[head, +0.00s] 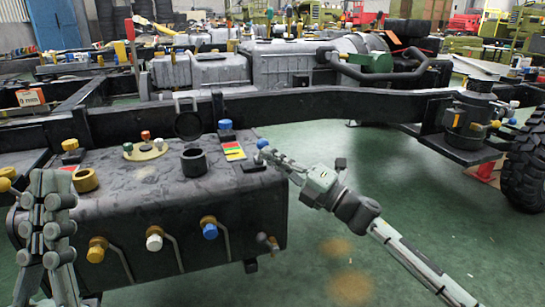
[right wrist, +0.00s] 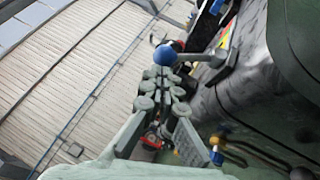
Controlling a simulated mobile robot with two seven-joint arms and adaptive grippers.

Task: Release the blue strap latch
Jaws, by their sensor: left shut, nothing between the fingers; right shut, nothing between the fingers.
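A lever with a blue ball knob (head: 262,143), which looks like the blue strap latch, is at the right end of the dark tank's top. Its blue knob (right wrist: 165,55) and grey rod also show in the right wrist view, just beyond my fingertips. My right gripper (head: 270,154) is shut and empty, its tips close to the knob; I cannot tell whether they touch. It also shows in the right wrist view (right wrist: 158,74). My left gripper (head: 48,182) is shut and empty, in front of the tank's left end, away from the lever.
A black frame rail (head: 330,106) runs behind. Green floor (head: 390,170) to the right is open.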

